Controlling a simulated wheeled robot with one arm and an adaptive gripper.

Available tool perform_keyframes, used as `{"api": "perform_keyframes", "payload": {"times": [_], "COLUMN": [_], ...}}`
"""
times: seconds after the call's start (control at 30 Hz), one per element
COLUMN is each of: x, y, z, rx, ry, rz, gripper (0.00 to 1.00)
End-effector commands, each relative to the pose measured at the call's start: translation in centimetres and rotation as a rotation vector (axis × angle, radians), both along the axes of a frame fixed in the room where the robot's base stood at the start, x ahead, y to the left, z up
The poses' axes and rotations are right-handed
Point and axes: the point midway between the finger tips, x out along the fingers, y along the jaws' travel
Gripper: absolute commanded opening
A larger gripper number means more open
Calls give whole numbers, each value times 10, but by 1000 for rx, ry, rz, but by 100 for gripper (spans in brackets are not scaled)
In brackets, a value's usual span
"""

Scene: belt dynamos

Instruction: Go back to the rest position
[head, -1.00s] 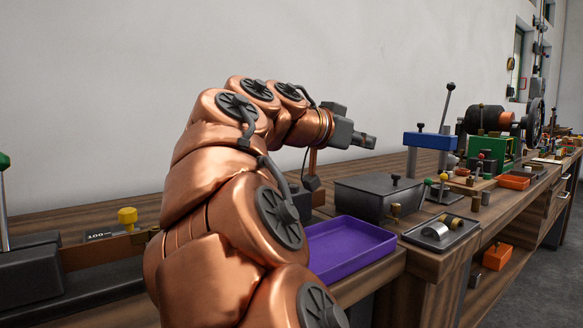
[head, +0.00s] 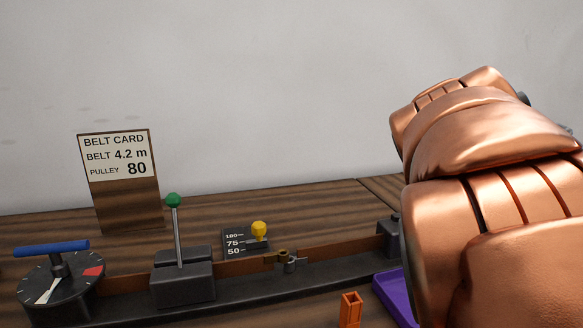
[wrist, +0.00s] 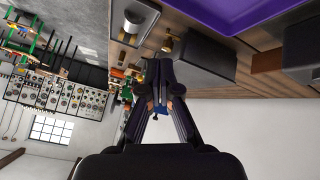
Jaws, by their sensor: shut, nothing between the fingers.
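My gripper (wrist: 158,75) shows in the wrist view, with its dark fingers drawn together at the tips and nothing between them. It is in the air, clear of the bench. In the head view my copper arm fills the right side and the gripper itself is out of sight. The wrist view is turned over, with the bench along its top.
A belt card (head: 116,155), a dial with a blue handle (head: 60,275), a green-knobbed lever (head: 175,230) and a yellow knob (head: 259,229) stand on the bench. A purple tray (head: 393,300) lies partly behind my arm, near an orange post (head: 350,309). The wall above is bare.

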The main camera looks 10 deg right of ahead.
Motion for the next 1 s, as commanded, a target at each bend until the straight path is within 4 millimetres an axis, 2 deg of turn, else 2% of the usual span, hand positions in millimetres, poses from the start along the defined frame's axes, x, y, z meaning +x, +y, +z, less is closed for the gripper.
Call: {"api": "perform_keyframes", "payload": {"times": [0.03, 0.37, 0.57, 0.73, 0.9, 1.0], "x": [-6, -53, -90, -129, -160, -171], "y": [9, 76, 125, 165, 194, 202], "z": [9, -14, -20, -20, -20, -22], "rx": [39, 285, 424, 533, 608, 630], "ry": [32, 255, 388, 499, 578, 602], "rz": [35, 306, 496, 661, 783, 822], "gripper": [0, 0, 0, 0, 0, 0]}}
